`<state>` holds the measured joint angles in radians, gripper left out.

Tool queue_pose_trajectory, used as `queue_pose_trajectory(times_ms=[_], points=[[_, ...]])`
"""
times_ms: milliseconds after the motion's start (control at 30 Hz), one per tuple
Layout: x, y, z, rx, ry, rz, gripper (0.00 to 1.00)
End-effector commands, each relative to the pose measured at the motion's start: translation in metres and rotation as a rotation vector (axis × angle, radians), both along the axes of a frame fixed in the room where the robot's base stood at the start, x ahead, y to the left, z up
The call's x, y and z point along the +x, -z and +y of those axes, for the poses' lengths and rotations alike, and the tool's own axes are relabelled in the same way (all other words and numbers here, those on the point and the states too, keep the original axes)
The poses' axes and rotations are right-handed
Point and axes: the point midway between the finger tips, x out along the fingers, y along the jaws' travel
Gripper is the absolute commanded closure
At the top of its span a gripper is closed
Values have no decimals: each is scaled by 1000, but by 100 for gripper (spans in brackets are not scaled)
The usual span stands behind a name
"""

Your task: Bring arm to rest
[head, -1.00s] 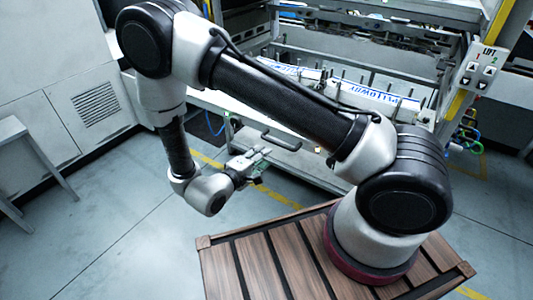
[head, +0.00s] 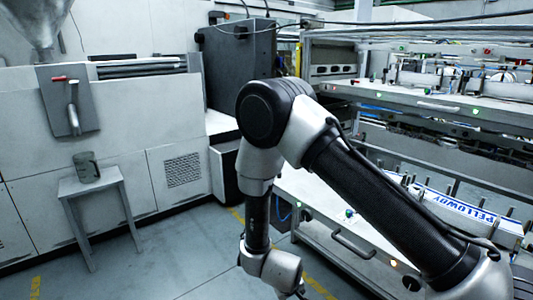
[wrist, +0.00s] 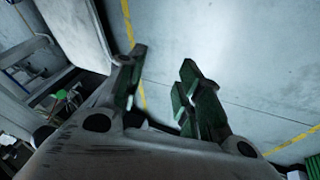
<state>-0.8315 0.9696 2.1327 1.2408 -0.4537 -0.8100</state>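My gripper (wrist: 163,80) is in the wrist view with its two dark green-grey fingers apart. Nothing is held between them, and bare grey floor shows behind. In the head view my arm (head: 375,200) is bent, with its elbow high and its forearm hanging down. The wrist (head: 272,268) is low, near the bottom edge. The gripper itself is almost wholly cut off there.
A label magazine rack (head: 430,112) with trays stands on the right, holding a printed label stack (head: 455,208). A drawer handle (head: 352,245) sticks out close to my arm. A small stool (head: 85,190) bears a grey cup (head: 87,167). Open floor lies at lower left.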

Motion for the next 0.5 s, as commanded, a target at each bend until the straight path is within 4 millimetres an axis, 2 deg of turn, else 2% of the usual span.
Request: queue_pose_trajectory(times_ms=[33, 100, 167, 233, 367, 500], points=[[-3, -17, 14, 103, 2, 69, 65], [-14, -47, 28, 231, 9, 190, 65], [-23, -76, 31, 304, 12, 283, 65], [-34, -114, 25, 359, 16, 379, 65], [-52, -184, -9, 390, 28, 505, 65], [-72, -252, -64, 361, 52, 568, 65]])
